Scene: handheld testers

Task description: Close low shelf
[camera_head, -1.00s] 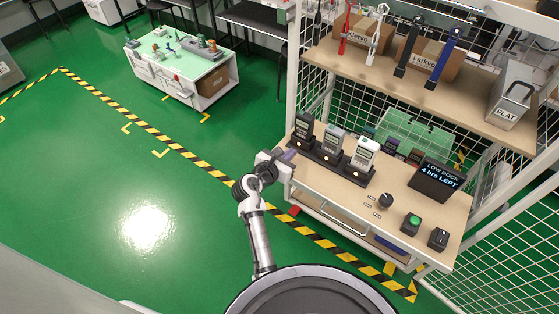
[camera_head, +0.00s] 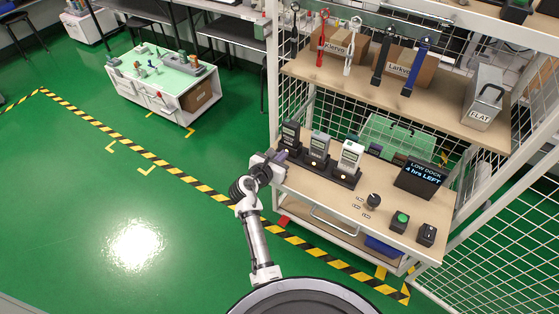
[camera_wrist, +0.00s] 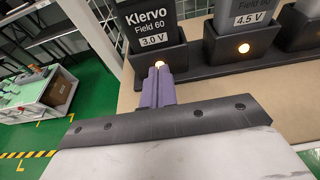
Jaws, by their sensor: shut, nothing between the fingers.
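The low shelf (camera_head: 350,243) is under the front edge of the bench top, with a pale bar handle (camera_head: 334,222) along its front. A blue bin (camera_head: 382,247) shows at its right end. How far the shelf stands out is hard to tell. My gripper (camera_head: 282,155) is at the left end of the bench top, above and left of the shelf handle and apart from it. In the wrist view, its purple fingers (camera_wrist: 158,74) are shut and empty, pointing at the black Klervo tester (camera_wrist: 149,35). Whether they touch its dock is unclear. The shelf is not seen there.
Three testers stand in a black dock (camera_head: 318,168) on the bench top (camera_head: 330,194). A display (camera_head: 421,178), a knob and a green button (camera_head: 400,220) are to the right. An upper shelf (camera_head: 385,88) holds boxes. Green floor is clear at left.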

